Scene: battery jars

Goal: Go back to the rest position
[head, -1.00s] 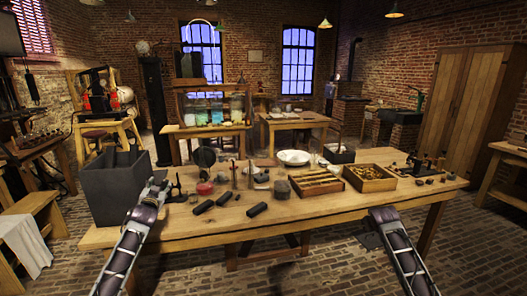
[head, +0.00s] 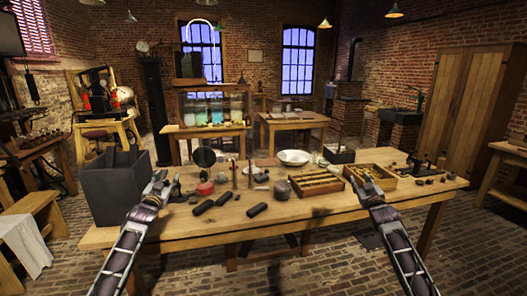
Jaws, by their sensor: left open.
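My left gripper (head: 167,179) is in the head view just right of the dark grey bin, over the left part of the wooden workbench (head: 300,213). It is open, and I see nothing held in it. My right gripper (head: 361,171) is over the right part of the bench, in front of the wooden box of small brass-coloured parts (head: 402,184). Its fingers look spread, with nothing visible between them. It partly hides that box.
The dark grey bin (head: 110,188) stands at the bench's left end. Black cylinders (head: 257,210) lie near the front middle. A divided tray (head: 316,194), a white bowl (head: 293,157) and a small black instrument (head: 418,164) stand farther back. The front strip between my arms is mostly clear.

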